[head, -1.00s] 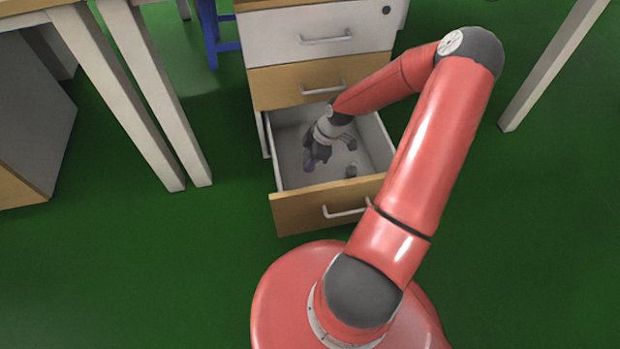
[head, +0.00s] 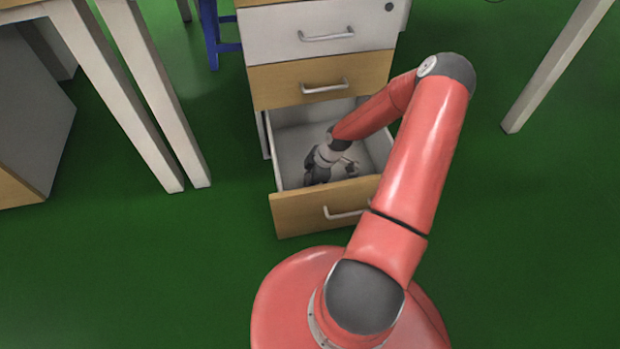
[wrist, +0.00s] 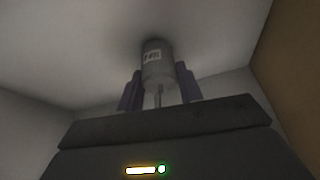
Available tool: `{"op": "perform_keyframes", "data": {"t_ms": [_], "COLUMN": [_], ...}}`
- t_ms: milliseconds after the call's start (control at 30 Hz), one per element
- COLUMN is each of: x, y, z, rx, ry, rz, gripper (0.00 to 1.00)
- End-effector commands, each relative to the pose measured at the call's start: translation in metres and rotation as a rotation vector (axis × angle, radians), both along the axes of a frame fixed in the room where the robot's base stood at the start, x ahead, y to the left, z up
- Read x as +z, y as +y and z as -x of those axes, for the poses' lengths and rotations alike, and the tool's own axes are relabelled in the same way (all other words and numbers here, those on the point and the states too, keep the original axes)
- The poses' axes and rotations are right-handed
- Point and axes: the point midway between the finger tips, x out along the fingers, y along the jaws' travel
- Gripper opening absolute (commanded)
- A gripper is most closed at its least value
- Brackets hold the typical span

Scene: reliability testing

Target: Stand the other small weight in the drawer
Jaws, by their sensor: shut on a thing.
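The drawer (head: 292,212) is the open bottom drawer of the cabinet, with pale inner walls and a wooden front. My gripper (head: 314,178) is low inside its left part. In the wrist view the dark purple fingers of my gripper (wrist: 159,88) are shut on a small grey cylindrical weight (wrist: 156,68) with a white label and a thin stem. The weight's far end is close to the pale drawer floor (wrist: 80,45), with a shadow around it; I cannot tell whether it touches. In the head view my arm hides this weight, and I cannot clearly make out another one.
The wooden drawer front shows along the right side of the wrist view. The closed drawers (head: 320,80) stand above the open one. Table legs (head: 150,110) are to the left, another leg (head: 560,65) to the right. Green floor (head: 500,220) is clear.

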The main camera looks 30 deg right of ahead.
Motion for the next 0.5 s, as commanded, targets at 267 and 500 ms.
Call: {"op": "perform_keyframes", "data": {"t_ms": [267,500], "x": [-0.0018,-0.0017], "y": [0.0001,0.0001], "z": [0.0002,0.0002], "rx": [0.000,0.000], "ry": [0.001,0.001], "rz": [0.000,0.000], "gripper": [0.55,0.58]}}
